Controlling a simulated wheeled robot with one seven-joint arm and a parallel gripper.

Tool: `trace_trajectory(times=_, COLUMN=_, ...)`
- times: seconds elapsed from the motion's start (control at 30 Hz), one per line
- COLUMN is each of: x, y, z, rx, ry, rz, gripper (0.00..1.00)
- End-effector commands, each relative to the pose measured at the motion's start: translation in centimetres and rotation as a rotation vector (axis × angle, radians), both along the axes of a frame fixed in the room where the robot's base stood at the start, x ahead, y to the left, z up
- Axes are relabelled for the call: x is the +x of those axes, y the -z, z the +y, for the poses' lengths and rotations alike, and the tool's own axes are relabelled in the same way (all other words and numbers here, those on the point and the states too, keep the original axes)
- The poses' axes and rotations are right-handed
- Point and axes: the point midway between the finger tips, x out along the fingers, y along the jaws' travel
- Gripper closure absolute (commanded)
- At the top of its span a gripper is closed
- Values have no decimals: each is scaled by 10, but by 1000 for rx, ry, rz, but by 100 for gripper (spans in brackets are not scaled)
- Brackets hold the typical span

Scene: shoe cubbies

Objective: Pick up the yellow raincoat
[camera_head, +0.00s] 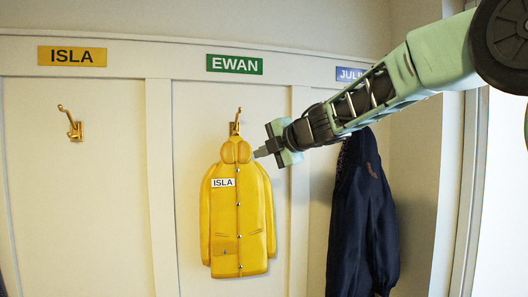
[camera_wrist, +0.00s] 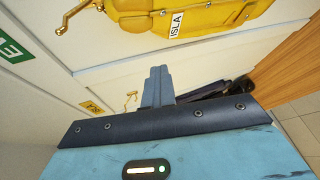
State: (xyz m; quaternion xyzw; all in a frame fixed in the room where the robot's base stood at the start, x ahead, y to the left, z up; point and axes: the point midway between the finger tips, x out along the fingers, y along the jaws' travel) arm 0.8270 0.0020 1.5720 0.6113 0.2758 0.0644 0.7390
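The yellow raincoat (camera_head: 237,215) with an ISLA tag hangs from a brass hook (camera_head: 236,122) under the green EWAN sign (camera_head: 234,64). Its upper part shows along the top of the wrist view (camera_wrist: 200,14), with the hook (camera_wrist: 75,18) to its left. My gripper (camera_head: 258,153) is just right of the coat's hood in the head view; I cannot tell the exact gap in depth. In the wrist view its two fingers (camera_wrist: 157,86) are together with nothing visible between them, and the coat is apart from them.
A bare brass hook (camera_head: 72,124) is under the yellow ISLA sign (camera_head: 72,56) at left. A dark navy coat (camera_head: 362,222) hangs at right under a partly hidden blue sign (camera_head: 349,74). Vertical panel strips (camera_head: 161,190) divide the bays.

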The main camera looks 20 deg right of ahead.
Motion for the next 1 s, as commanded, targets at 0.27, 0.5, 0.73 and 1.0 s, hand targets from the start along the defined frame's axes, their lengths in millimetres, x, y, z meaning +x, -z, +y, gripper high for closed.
trace_trajectory(times=0.27, x=0, y=-1, z=0, rx=0, ry=0, rz=-1, gripper=85)
trace_trajectory(times=0.5, x=0, y=-1, z=0, rx=0, ry=1, rz=-1, gripper=20)
trace_trajectory(times=0.73, x=0, y=-1, z=0, rx=1, ry=1, rz=-2, gripper=20)
trace_trajectory(times=1.0, x=-18, y=-8, z=-10, rx=1, ry=1, rz=-4, gripper=20)
